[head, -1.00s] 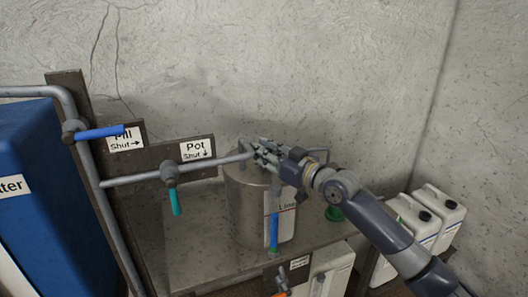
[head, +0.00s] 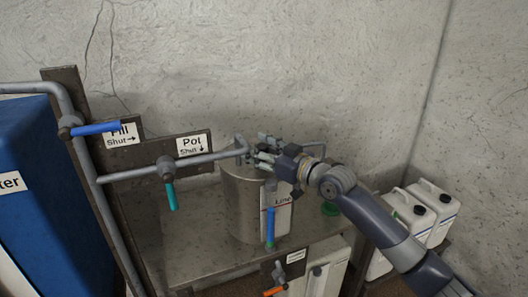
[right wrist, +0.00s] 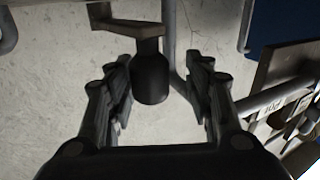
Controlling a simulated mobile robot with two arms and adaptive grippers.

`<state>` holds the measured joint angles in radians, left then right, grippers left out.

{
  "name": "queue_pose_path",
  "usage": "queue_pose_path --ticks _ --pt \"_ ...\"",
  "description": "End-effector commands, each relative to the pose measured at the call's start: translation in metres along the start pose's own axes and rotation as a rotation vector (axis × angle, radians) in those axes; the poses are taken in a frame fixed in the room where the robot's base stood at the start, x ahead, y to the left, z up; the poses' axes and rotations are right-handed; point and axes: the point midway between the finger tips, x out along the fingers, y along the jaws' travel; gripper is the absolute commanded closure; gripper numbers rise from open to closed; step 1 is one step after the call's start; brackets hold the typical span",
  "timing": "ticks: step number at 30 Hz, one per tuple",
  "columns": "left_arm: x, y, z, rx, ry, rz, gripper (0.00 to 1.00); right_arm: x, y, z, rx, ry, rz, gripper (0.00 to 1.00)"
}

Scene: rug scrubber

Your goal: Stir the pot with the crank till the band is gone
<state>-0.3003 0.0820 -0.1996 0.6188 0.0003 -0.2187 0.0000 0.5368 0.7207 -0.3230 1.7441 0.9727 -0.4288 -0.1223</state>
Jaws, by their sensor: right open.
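The pot (head: 240,205) is a grey metal cylinder on a metal shelf, with a white "Line" label (head: 278,215) on its front right. My right gripper (head: 262,155) is over the pot's top, near the end of a pipe, and hides much of the rim. In the right wrist view the crank's black knob (right wrist: 151,78) hangs from a brownish arm (right wrist: 135,27) between my open right fingers (right wrist: 160,95), with gaps on both sides. The pot's inside and any band in it are hidden. My left gripper is not in view.
The pipe (head: 140,175) with a teal handle (head: 171,197) runs to the pot from the left, beside a "Pot Shut" sign (head: 193,146). A blue handle (head: 96,128) and a blue tank (head: 35,190) stand left. White jugs (head: 430,208) stand right. A blue lever (head: 270,227) is before the pot.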

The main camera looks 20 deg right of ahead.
Motion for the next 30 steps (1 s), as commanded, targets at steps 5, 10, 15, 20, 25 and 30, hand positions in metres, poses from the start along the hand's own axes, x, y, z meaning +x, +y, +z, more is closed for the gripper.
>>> queue_pose_path --ticks 5,10,15,20,25,30 --pt "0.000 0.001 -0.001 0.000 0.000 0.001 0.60 -0.018 0.001 0.002 -0.003 -0.003 0.002 0.52" --pt "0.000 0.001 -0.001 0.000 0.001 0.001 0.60 -0.051 0.001 0.003 -0.001 -0.006 0.001 0.52" --pt "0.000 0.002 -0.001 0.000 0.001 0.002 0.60 -0.080 0.002 0.004 -0.001 -0.007 0.002 0.52" --pt "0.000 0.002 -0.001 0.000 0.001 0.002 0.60 -0.101 0.002 0.004 0.003 -0.007 0.001 0.52" --pt "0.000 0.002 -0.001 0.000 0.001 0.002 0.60 -0.114 0.002 0.003 0.002 -0.005 0.001 0.52" --pt "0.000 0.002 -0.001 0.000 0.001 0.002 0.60 -0.118 0.001 0.002 0.002 -0.004 -0.001 0.52"
